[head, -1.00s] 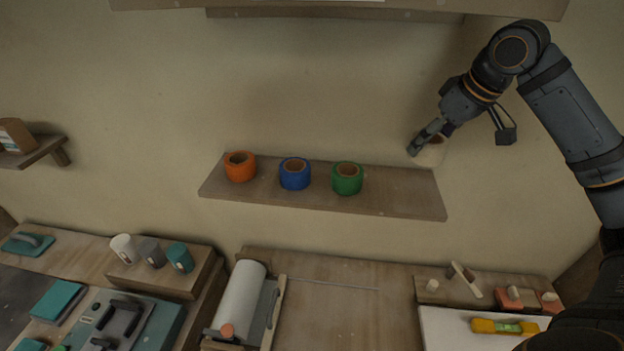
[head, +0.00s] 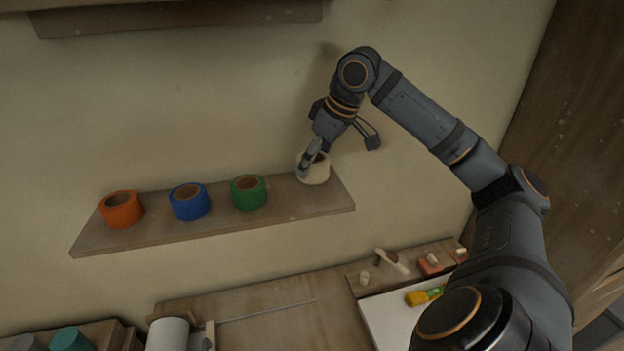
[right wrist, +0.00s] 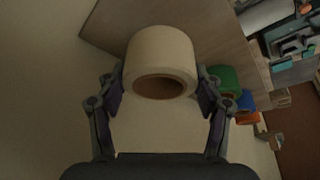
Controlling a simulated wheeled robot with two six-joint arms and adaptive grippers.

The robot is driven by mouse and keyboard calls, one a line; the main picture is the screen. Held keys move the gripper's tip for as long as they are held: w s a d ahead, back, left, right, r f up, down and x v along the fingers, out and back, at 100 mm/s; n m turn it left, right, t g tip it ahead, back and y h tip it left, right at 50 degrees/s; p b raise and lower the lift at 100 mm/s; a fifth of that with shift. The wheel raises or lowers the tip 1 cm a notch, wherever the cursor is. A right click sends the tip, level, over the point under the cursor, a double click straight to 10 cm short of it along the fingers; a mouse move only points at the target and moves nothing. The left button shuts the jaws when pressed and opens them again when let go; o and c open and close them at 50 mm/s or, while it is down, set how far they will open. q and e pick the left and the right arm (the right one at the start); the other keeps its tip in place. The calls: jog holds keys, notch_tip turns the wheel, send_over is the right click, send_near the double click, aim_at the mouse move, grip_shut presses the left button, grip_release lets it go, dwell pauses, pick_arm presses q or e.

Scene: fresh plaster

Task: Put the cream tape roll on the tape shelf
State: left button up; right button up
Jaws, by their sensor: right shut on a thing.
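The cream tape roll (head: 315,170) is at the right end of the tape shelf (head: 290,200), in line with the other rolls. My right gripper (head: 313,160) is shut on it from above. In the right wrist view the cream roll (right wrist: 162,58) sits between the two fingers (right wrist: 161,90), with the shelf board (right wrist: 210,28) behind it. The roll looks at or just over the board; I cannot tell whether it touches. My left gripper is not in view.
A green roll (head: 248,192), a blue roll (head: 189,201) and an orange roll (head: 121,209) stand on the shelf to the left. A bare stretch of board lies between green and cream. Below is a workbench (head: 265,300) with a yellow level (head: 424,297). Another shelf (head: 180,18) hangs above.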

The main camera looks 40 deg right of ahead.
aim_at(326, 161)
notch_tip(326, 161, down, 4)
jog(key=b, duration=0.2)
jog(key=shift+s+r+b, duration=0.15)
jog(key=shift+r+b, duration=0.05)
jog(key=shift+b, duration=0.1)
jog(key=shift+r, duration=0.1)
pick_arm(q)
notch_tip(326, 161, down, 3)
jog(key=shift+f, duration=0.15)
pick_arm(e)
jog(key=o, duration=1.1)
jog(key=shift+o, duration=0.2)
jog(key=shift+r+p, duration=0.2)
jog(key=shift+p, duration=0.1)
jog(key=p+v, duration=0.1)
jog(key=v, duration=0.6)
jog(key=shift+s+r, duration=0.1)
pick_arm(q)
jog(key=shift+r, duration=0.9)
